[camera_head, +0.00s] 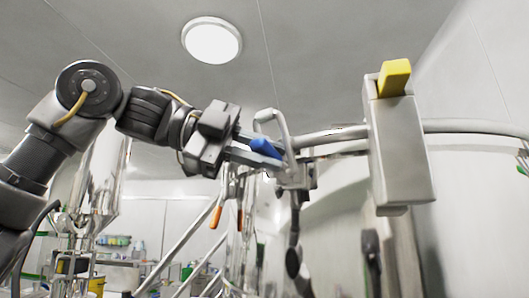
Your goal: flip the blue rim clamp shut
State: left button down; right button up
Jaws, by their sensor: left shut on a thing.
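The blue rim clamp's handle (264,148) shows in the head view, right of centre-left, against the metal rim (334,137). Its grey metal bracket and loop (290,172) sit just to the right of the handle. My left gripper (262,156) reaches in from the left and is shut on the blue clamp handle, its fingers covering part of it. Whether the clamp is fully open or partly closed cannot be told. My right gripper is not in view.
A large grey box with a yellow lever (394,77) stands right of the clamp on the rim. A shiny metal vessel (101,180) is behind my left arm. Shelves with bottles (117,242) are at the back left.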

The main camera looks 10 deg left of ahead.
pick_arm(q)
jog(key=shift+s+a+f+m+t+h+b, duration=0.15)
jog(key=shift+f+m+t+h+b, duration=0.6)
jog(key=shift+b, duration=2)
jog(key=shift+s+a+f+m+t+h+b, duration=0.15)
jog(key=shift+f+m+h+b, duration=1.15)
jog(key=shift+b, duration=1.4)
jog(key=shift+d+r+m+h, duration=0.1)
jog(key=shift+r+m+h, duration=0.2)
jog(key=shift+m+h, duration=0.05)
jog(key=c, duration=1.4)
grip_release()
jog(key=shift+o, duration=0.2)
